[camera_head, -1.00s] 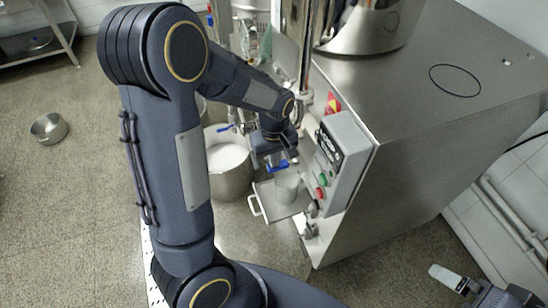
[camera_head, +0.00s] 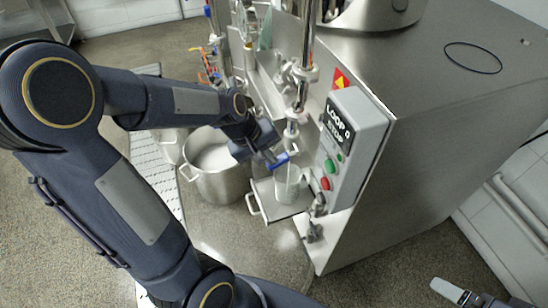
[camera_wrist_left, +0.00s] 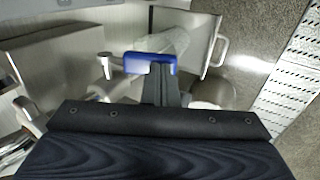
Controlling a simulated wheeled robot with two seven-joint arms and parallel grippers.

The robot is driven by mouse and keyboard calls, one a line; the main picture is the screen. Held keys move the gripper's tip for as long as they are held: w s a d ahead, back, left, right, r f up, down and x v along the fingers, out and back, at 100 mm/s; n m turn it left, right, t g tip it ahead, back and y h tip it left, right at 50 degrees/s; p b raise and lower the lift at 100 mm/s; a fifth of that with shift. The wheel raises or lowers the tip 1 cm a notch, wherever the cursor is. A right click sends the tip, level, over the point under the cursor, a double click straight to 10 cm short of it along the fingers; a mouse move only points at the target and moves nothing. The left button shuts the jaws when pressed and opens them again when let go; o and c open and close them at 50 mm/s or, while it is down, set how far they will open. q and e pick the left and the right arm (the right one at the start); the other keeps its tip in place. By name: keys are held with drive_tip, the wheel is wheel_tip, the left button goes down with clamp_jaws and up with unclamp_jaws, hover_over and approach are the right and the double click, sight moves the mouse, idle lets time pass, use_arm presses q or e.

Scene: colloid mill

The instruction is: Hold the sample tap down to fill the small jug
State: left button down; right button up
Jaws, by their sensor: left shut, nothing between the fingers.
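The small jug (camera_head: 287,188), pale and translucent, stands upright on a small metal shelf (camera_head: 263,190) at the mill's front. The sample tap's blue lever (camera_head: 281,161) is just above it. My left gripper (camera_head: 270,155) is shut and empty, with its fingertips at the lever. In the left wrist view the fingers (camera_wrist_left: 160,86) reach up to the blue lever (camera_wrist_left: 148,61) and seem to touch it. The jug (camera_wrist_left: 172,42) is partly hidden behind the lever there. A thin pale streak shows above the jug; I cannot tell whether it is liquid. My right gripper (camera_head: 450,292) is far from the tap.
A control box (camera_head: 350,135) with a display and red and green buttons is close right of the tap. A steel pot (camera_head: 220,182) with white contents stands left of the shelf. Pipes and valves rise behind the tap.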

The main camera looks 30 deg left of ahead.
use_arm(q)
drive_tip(key=shift+f, duration=0.25)
drive_tip(key=shift+r, duration=0.1)
use_arm(e)
drive_tip(key=shift+f, duration=0.3)
use_arm(q)
drive_tip(key=shift+p, duration=0.3)
idle(4.6)
drive_tip(key=shift+r+p, duration=0.75)
drive_tip(key=shift+r, duration=0.05)
use_arm(e)
drive_tip(key=shift+r, duration=0.8)
use_arm(q)
drive_tip(key=shift+r+p, duration=0.45)
drive_tip(key=shift+r, duration=0.05)
drive_tip(key=w+d+p+v, duration=0.1)
drive_tip(key=p+v, duration=0.3)
drive_tip(key=v, duration=0.9)
drive_tip(key=shift+w+r+p, duration=0.2)
drive_tip(key=shift+r+p, duration=0.1)
drive_tip(key=shift+r, duration=0.1)
use_arm(e)
drive_tip(key=r, duration=0.2)
drive_tip(key=s+r, duration=0.1)
drive_tip(key=r, duration=0.2)
drive_tip(key=shift+s+r, duration=0.2)
drive_tip(key=shift+r, duration=0.05)
use_arm(q)
drive_tip(key=shift+d, duration=0.1)
